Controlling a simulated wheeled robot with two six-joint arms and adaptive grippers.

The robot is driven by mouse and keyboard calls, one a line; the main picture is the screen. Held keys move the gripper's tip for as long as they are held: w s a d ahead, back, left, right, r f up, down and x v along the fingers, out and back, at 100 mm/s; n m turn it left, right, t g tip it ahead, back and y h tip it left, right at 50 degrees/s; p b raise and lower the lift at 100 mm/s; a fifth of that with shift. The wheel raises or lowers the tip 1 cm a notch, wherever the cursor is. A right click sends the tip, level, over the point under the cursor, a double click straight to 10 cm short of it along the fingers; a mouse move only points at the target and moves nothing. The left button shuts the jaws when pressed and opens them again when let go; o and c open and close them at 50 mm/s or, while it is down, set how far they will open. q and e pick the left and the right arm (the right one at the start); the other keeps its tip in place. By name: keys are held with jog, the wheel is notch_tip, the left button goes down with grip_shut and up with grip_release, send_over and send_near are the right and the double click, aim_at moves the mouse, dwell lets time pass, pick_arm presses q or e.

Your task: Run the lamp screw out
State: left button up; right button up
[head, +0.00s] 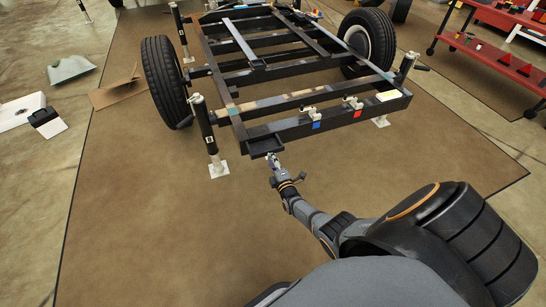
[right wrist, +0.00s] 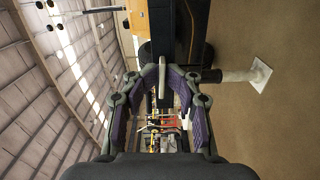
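The tower's black trailer frame (head: 290,127) stands on a brown mat, with a small black tray-like bracket (head: 264,147) on its near bar. My right gripper (head: 273,164) is just in front of and below this bracket. In the right wrist view its two purple-padded fingers (right wrist: 163,82) are spread apart. A pale metal bar (right wrist: 162,69) shows between the fingertips, with visible gaps on both sides. I cannot tell whether this bar is the lamp screw. No lamp is clearly recognisable. My left gripper is not in view.
Jack legs (head: 207,130) stand at the frame's near corners. Tyres (head: 165,82) flank the frame. The near bar carries small clamps with blue (head: 316,126) and red tags. A red cart (head: 493,58) stands at the right. The mat in front is clear.

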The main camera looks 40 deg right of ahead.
jog(key=v, duration=1.2)
jog(key=shift+f, duration=0.1)
